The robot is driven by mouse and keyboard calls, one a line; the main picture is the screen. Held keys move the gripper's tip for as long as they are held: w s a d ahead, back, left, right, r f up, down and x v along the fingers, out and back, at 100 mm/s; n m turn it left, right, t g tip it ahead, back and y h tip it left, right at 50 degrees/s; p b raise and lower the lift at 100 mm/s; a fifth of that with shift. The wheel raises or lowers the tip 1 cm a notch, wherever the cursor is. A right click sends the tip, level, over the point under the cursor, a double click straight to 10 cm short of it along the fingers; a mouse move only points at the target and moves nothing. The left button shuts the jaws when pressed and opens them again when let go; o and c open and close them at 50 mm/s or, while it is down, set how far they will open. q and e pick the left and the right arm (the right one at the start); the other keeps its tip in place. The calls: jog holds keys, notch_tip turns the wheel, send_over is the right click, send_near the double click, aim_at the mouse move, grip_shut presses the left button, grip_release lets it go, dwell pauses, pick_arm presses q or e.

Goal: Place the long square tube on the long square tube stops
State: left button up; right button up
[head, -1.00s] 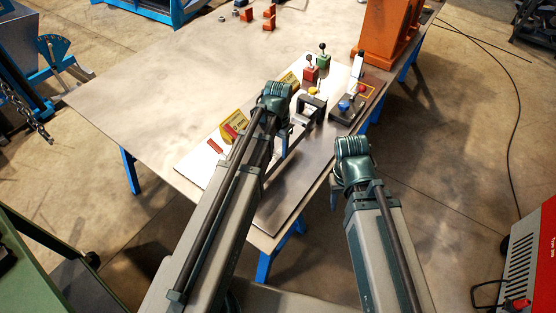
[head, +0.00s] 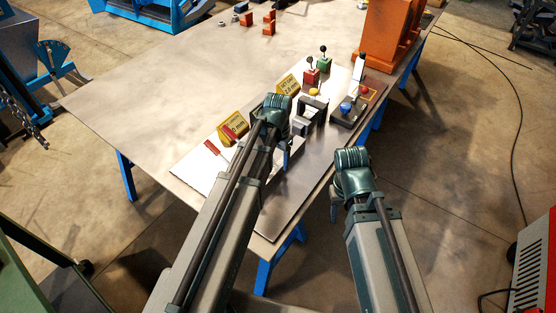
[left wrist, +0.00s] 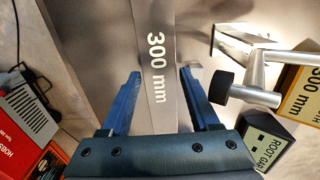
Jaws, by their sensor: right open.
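The long square tube (left wrist: 157,25) is a grey bar marked "300 mm" in the left wrist view. In the head view my left gripper (head: 284,158) is low over the near part of the work plate, and my arm hides most of the tube. I cannot surely tell the tube stops apart from the other fixtures. My right gripper (head: 335,207) is open and empty beyond the table's right edge, partly hidden by its wrist.
A dark clamp-like bracket (head: 313,110) stands just beyond my left gripper. Yellow signs (head: 233,126), a red block (head: 311,76), a green block (head: 322,62) and a blue-knobbed fixture (head: 346,108) stand around it. A large orange block (head: 386,35) is at the back right. The table's left side (head: 150,100) is clear.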

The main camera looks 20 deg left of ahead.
aim_at(278, 163)
pick_arm(q)
jog(key=shift+o, duration=1)
jog(key=shift+r, duration=0.1)
notch_tip(278, 163, up, 12)
jog(key=p, duration=1.2)
jog(key=s+d+y, duration=0.1)
jog(key=s+d, duration=0.9)
jog(key=s, duration=0.4)
jog(key=shift+s+d+r, duration=0.15)
jog(key=shift+d, duration=0.1)
pick_arm(e)
notch_tip(278, 163, up, 12)
jog(key=shift+r, duration=0.15)
pick_arm(q)
jog(key=shift+s, duration=0.1)
pick_arm(e)
jog(key=shift+s, duration=0.1)
